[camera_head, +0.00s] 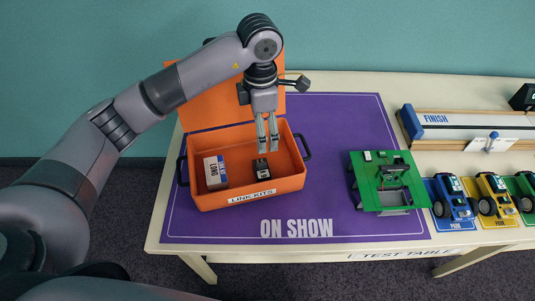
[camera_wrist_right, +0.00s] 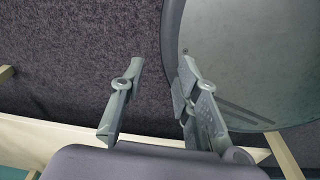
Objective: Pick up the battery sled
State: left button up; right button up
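A small dark block (camera_head: 266,180), which looks like the battery sled, sits inside the orange box (camera_head: 251,196) labelled "LINK KITS". My left gripper (camera_head: 268,149) points straight down over the box. Its fingertips are just above or behind the dark block, with a narrow gap between them and nothing visible held. I cannot tell whether they touch the block. A white and grey carton marked "LONG" (camera_head: 215,172) stands left of the block in the same box. My right gripper (camera_wrist_right: 158,82) is open and empty in the right wrist view, over dark carpet.
The box's orange lid (camera_head: 205,102) stands raised behind it. A green board with a black device (camera_head: 386,181) stands on the purple mat (camera_head: 334,146). Blue (camera_head: 452,199), yellow (camera_head: 495,196) and green toy cars are parked at right, below a "FINISH" track (camera_head: 470,128).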

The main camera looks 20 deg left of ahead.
pick_arm(q)
jog(key=f, duration=0.1)
jog(key=p, duration=0.2)
send_over(262, 164)
jog(key=f, duration=0.7)
jog(key=shift+s+d+f, duration=0.15)
jog(key=shift+s, duration=0.25)
notch_tip(262, 164, down, 3)
jog(key=shift+w+f, duration=0.1)
jog(key=shift+f, duration=0.05)
jog(key=shift+f+p, duration=0.15)
jog(key=shift+p, duration=0.15)
jog(key=shift+f, duration=0.35)
jog(key=f, duration=0.1)
jog(key=f+p, duration=0.1)
jog(key=f, duration=0.1)
jog(key=shift+w+a+f, duration=0.2)
jog(key=shift+w+f, duration=0.1)
jog(key=shift+f, duration=0.4)
jog(key=c, duration=1.1)
jog(key=shift+c, duration=0.3)
pick_arm(e)
jog(key=r, duration=0.1)
jog(key=s+r, duration=0.1)
jog(key=r, duration=0.2)
jog(key=shift+s+d, duration=0.15)
jog(key=shift+s, duration=0.2)
